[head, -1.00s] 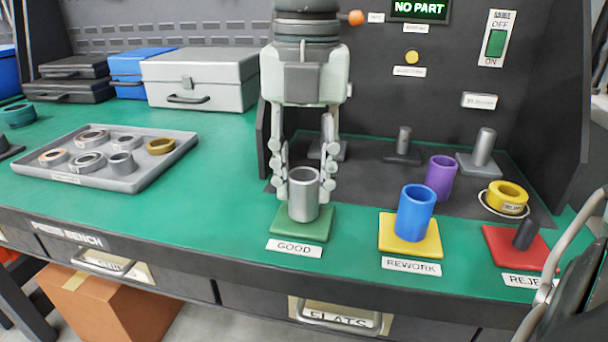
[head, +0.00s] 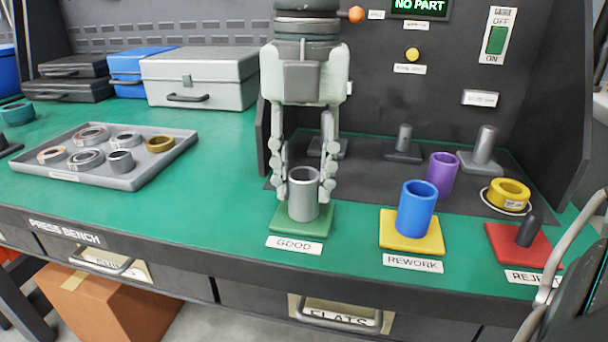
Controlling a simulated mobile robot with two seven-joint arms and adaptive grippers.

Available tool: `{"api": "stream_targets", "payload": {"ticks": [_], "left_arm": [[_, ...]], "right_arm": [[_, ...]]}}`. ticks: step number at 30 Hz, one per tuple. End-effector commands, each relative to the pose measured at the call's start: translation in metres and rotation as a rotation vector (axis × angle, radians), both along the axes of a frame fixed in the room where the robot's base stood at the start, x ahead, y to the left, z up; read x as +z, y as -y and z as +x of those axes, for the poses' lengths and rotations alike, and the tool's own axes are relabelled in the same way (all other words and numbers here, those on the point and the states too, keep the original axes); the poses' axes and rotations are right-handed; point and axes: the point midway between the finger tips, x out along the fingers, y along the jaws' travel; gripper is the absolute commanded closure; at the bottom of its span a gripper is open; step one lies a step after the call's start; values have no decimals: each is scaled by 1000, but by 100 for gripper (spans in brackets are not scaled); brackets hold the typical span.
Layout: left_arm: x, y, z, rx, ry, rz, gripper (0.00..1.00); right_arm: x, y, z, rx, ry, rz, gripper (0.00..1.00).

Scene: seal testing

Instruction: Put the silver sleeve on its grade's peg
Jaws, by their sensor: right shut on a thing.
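The silver sleeve (head: 303,197) stands upright at the green GOOD base (head: 286,222). No peg shows there, so I cannot tell whether the sleeve is around one or touches the base. My right gripper (head: 305,190) points down from above and is shut on the sleeve, one finger on each side. A blue sleeve (head: 416,210) stands on the yellow REWORK base (head: 426,246), its peg hidden. The red REJECT base (head: 508,250) carries a bare dark peg (head: 527,231). My left gripper is not in view.
A purple sleeve (head: 442,175) and a yellow ring (head: 509,194) stand behind the bases. A grey tray (head: 138,179) with several rings lies at left. Grey-topped posts (head: 485,148) stand at the back. Green bench (head: 223,178) between tray and gripper is clear.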

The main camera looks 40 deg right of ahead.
Motion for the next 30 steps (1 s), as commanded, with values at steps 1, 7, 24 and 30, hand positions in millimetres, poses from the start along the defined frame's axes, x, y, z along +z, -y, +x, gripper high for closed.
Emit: {"api": "stream_targets", "payload": {"ticks": [1, 7, 24, 30], "left_arm": [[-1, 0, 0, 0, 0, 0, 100], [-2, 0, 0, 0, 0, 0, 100], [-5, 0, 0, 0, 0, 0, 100], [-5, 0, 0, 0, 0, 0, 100]], "right_arm": [[0, 0, 0, 0, 2, 1, 100], [0, 0, 0, -1, 2, 1, 100], [-1, 0, 0, 0, 1, 0, 50], [-2, 0, 0, 0, 0, 0, 43]]}}
